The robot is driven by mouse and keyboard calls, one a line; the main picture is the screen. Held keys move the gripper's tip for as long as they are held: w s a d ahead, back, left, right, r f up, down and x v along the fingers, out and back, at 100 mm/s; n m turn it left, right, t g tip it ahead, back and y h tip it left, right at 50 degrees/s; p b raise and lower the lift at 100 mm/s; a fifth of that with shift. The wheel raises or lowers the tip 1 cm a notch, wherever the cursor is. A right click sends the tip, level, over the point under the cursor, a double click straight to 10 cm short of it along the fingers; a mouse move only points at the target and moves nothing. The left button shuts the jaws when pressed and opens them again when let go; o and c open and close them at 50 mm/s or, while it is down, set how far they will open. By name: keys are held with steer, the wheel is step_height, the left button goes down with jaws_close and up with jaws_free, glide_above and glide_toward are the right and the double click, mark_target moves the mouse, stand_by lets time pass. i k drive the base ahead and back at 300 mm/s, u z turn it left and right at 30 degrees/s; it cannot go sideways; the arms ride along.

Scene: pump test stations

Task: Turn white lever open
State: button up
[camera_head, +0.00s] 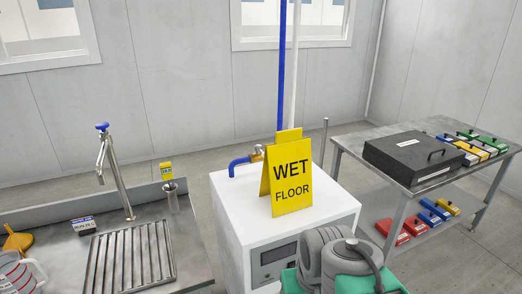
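I cannot make out a white lever; the yellow wet floor sign (291,187) may hide it. The sign stands on top of a white cabinet (235,200). Behind the sign, a blue pipe (282,70) and a white pipe (295,70) run up the wall. A blue bent pipe (238,164) with a small brass fitting (258,152) shows just left of the sign. Grey and teal links of my arm show at the bottom, in front of the cabinet. My gripper cannot be seen.
Left is a metal sink counter with a drain grate (130,258), a tall tap with a blue handle (102,126), a jug (18,272) and a funnel (17,241). Right is a metal table (346,140) with a black case (413,157) and several coloured boxes. Floor shows between cabinet and table.

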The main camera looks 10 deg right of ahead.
mark_target(258, 148)
steer(key=z, duration=0.3)
steer(key=i, duration=1.15)
steer(key=u, duration=0.4)
